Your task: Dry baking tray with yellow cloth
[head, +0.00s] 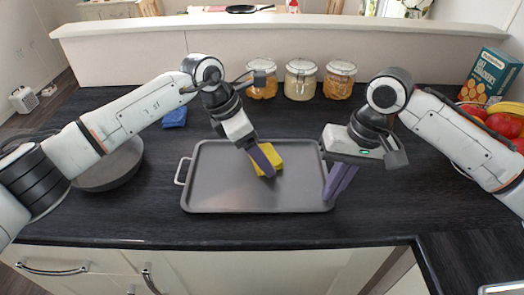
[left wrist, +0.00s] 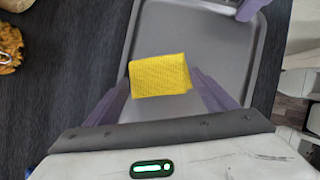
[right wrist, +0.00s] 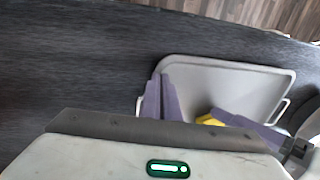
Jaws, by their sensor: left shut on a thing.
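The grey baking tray (head: 225,190) lies flat on the dark worktop, with a wire handle at its left end. The folded yellow cloth (head: 274,155) is over the tray's middle. My left gripper (head: 264,165) is shut on the cloth, and the left wrist view shows the cloth (left wrist: 160,75) between its fingers. Whether the cloth touches the tray is hard to tell. My right gripper (head: 338,190) points down at the tray's right edge, its fingers close together. They also show in the right wrist view (right wrist: 160,95). Whether they grip the rim is unclear.
Several glass jars (head: 300,80) stand behind the tray by the back ledge. A dark pan (head: 112,165) and a blue cloth (head: 175,116) are at the left. A fruit pile (head: 490,120) and a teal box (head: 488,77) are at the right. The worktop before the tray is narrow.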

